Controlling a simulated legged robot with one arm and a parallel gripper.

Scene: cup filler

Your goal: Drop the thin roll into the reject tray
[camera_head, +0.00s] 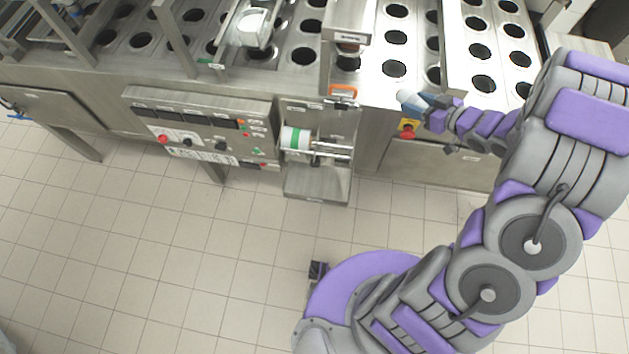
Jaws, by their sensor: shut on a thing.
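My gripper (428,103) is at the right, in front of the machine's top edge, at the end of my purple and grey arm. It is shut on a small pale roll (406,97), which points out to the left. The gripper hides part of this roll, and it is too small to tell more; it seems to be the thin roll. A steel tray (317,186) juts from the machine's front, to the left of and below my gripper. I cannot tell whether it is the reject tray.
A white roll with a green band (296,138) sits on a holder above the steel tray. The control panel (205,130) with red buttons is to the left. Plates with round holes (396,38) cover the machine top. The tiled floor (150,250) in front is clear.

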